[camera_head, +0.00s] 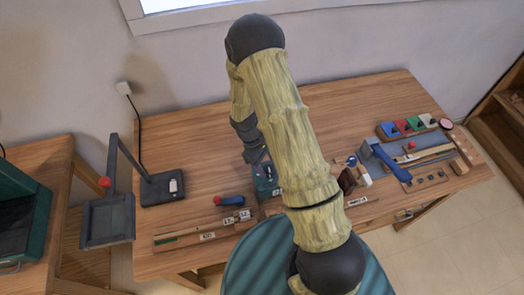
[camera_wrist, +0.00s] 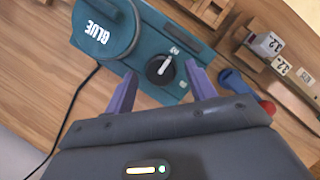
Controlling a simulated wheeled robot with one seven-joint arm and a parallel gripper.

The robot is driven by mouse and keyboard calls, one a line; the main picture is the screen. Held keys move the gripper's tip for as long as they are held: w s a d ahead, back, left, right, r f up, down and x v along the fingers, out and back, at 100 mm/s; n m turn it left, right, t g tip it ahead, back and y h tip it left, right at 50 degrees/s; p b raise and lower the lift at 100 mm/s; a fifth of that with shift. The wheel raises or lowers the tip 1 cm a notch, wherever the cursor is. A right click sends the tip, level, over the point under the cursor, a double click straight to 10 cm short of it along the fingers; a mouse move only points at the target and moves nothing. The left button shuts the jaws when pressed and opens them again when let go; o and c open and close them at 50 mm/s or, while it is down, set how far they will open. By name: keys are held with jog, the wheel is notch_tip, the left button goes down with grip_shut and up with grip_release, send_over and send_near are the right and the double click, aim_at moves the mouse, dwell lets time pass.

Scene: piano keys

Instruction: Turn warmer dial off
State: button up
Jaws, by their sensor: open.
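The teal warmer (camera_wrist: 185,40) with a round pot lettered like "GLUE" or "BLUE" (camera_wrist: 100,30) fills the upper part of the wrist view. Its black dial (camera_wrist: 155,75) has a white pointer line and small white marks nearby. My gripper (camera_wrist: 160,69) is open, its purple fingers on either side of the dial in the picture; I cannot tell whether they touch it. In the head view the warmer (camera_head: 265,187) is partly hidden by my arm, and my gripper (camera_head: 256,156) is just above it.
A blue tool with a red end (camera_head: 230,200) lies left of the warmer, near labelled wooden strips (camera_head: 207,236). A dark lamp-like stand (camera_head: 162,188) is further left. Coloured blocks (camera_head: 407,127) and tools lie to the right. The back of the workbench (camera_head: 190,125) is clear.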

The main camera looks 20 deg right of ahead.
jog(key=b+v, duration=0.3)
jog(key=v, duration=1.4)
jog(key=shift+r, duration=0.15)
jog(key=shift+d, duration=0.1)
jog(key=s+d+r+m+t+y, duration=0.1)
jog(key=s+d+r+m+t, duration=0.1)
jog(key=s, duration=0.4)
jog(key=s+d+r+m+t+y, duration=0.2)
jog(key=s+d+m+t, duration=0.1)
jog(key=s+m, duration=0.4)
jog(key=shift+s+d+t, duration=0.15)
jog(key=shift+s+t, duration=0.1)
jog(key=shift+t, duration=0.15)
jog(key=shift+r, duration=0.15)
